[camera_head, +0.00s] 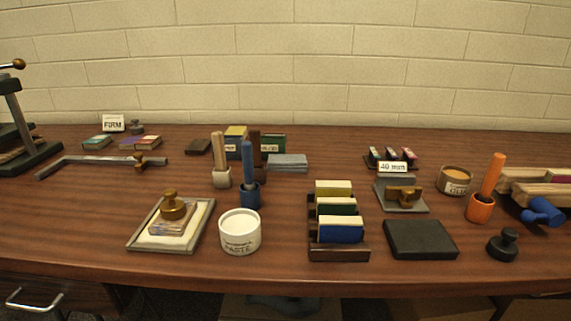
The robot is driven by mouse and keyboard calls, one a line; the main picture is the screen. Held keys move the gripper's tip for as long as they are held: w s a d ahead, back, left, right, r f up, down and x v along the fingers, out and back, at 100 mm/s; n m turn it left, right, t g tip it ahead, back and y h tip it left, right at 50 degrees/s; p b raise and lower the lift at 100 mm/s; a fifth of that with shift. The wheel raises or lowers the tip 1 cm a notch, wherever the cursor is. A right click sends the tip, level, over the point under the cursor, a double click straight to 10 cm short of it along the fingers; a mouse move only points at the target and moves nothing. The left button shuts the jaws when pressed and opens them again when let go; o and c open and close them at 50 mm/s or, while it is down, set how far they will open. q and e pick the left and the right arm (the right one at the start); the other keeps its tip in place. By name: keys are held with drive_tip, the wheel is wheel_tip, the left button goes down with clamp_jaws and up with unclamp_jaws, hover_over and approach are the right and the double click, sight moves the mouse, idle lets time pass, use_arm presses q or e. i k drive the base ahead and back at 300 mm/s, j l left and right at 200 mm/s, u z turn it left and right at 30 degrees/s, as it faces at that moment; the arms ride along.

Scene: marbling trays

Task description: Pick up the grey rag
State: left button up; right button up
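A flat, folded grey item that looks like the grey rag (288,162) lies on the wooden table toward the back, a little left of the rack of coloured blocks. Its layered front edge shows, and nothing lies on top of it. The blue-handled brush in a dark blue cup stands in front of it to the left. Neither of my grippers is in view.
The blue brush cup (249,195), white paste pot (240,233) and block rack (338,254) stand in front of the rag. A dark box (272,143) is behind it. The table (330,160) is clear right of the rag.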

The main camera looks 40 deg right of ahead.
sight(277, 163)
drive_tip(key=k+l+u, duration=0.1)
drive_tip(key=k+l, duration=0.3)
drive_tip(key=k+l+u, duration=0.15)
drive_tip(key=k+l, duration=0.2)
drive_tip(key=k, duration=0.15)
